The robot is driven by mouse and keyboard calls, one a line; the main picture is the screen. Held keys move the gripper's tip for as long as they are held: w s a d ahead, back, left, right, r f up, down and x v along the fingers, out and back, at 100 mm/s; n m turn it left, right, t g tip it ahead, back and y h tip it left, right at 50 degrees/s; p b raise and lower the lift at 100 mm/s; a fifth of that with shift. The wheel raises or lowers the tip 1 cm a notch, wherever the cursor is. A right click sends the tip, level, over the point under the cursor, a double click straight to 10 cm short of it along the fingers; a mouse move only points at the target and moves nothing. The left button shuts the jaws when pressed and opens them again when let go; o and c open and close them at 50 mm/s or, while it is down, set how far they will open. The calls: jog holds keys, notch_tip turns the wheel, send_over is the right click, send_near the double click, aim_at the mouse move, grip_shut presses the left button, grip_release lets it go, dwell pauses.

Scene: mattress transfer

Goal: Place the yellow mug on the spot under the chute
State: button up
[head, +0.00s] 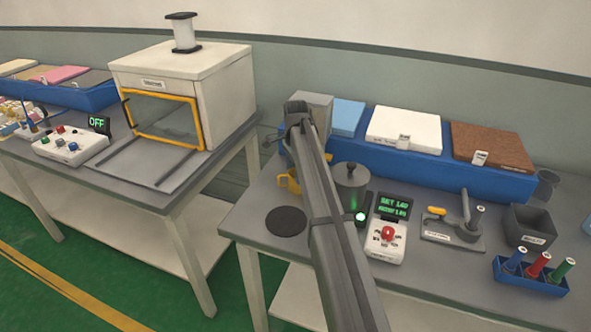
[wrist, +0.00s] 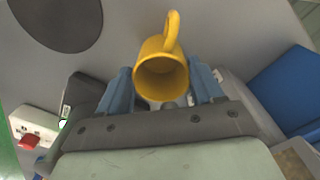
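The yellow mug (head: 288,181) shows in the head view at the left edge of my arm, which hides part of it. In the wrist view the mug (wrist: 162,75) is between the two blue fingers of my gripper (wrist: 162,84), its mouth toward the camera and its handle pointing up in the picture. The fingers are close to both sides of the mug; whether they press on it I cannot tell. A dark round spot (head: 286,221) lies bare on the table, nearer the front; it also shows in the wrist view (wrist: 58,18). I cannot make out a chute clearly.
A lidded grey pot (head: 351,186) and a control box (head: 387,240) with a red knob stand right of my arm. A blue bin row (head: 430,173) runs along the back. A white cabinet (head: 215,90) stands on the left table. The table around the dark spot is clear.

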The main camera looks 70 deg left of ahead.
jog(key=o, duration=0.4)
jog(key=shift+c, duration=0.2)
jog(key=shift+r, duration=0.15)
notch_tip(320, 180, up, 12)
dwell(0.3)
